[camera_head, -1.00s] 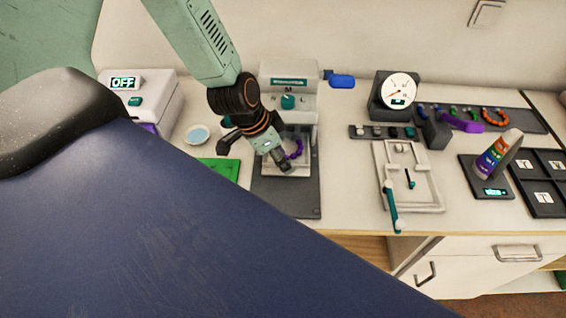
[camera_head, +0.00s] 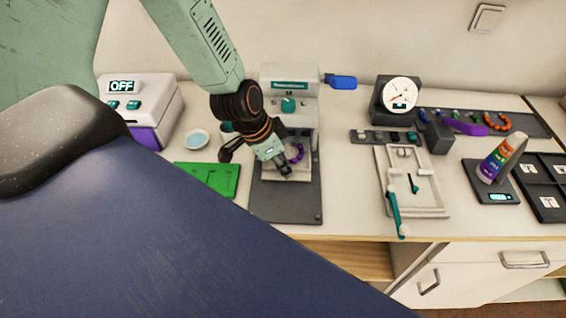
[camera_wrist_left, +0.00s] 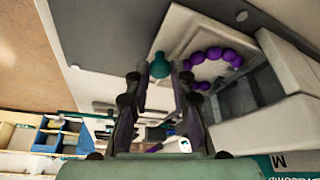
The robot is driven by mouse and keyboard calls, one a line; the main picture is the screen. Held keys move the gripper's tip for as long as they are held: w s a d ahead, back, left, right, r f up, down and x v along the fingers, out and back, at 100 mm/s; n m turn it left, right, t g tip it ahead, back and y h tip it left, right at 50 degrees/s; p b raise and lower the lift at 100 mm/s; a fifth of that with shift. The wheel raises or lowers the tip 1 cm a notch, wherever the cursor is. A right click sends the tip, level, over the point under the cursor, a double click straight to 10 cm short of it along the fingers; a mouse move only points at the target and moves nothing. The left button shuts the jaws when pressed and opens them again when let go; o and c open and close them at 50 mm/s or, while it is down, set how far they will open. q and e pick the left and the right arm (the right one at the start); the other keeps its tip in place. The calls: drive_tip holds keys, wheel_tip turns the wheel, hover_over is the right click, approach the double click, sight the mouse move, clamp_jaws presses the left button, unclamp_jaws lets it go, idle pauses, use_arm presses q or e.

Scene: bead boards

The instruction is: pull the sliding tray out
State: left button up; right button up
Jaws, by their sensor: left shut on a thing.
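The sliding tray (camera_head: 272,174) is a pale plate low in the front of a grey-white press (camera_head: 290,95), with an arc of purple beads on it. In the left wrist view the tray (camera_wrist_left: 178,27) shows a teal round knob (camera_wrist_left: 160,66) at its edge. My left gripper (camera_head: 285,170) is at the tray's front. The knob is hidden behind the gripper in the head view. My right gripper is not in view.
The press stands on a dark base plate (camera_head: 286,208), bare in front of the tray. A green board (camera_head: 210,180) lies to the left, near a white box with an OFF display (camera_head: 150,105). A white frame with a teal handle (camera_head: 425,185) lies to the right.

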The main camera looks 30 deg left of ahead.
use_arm(q)
clamp_jaws()
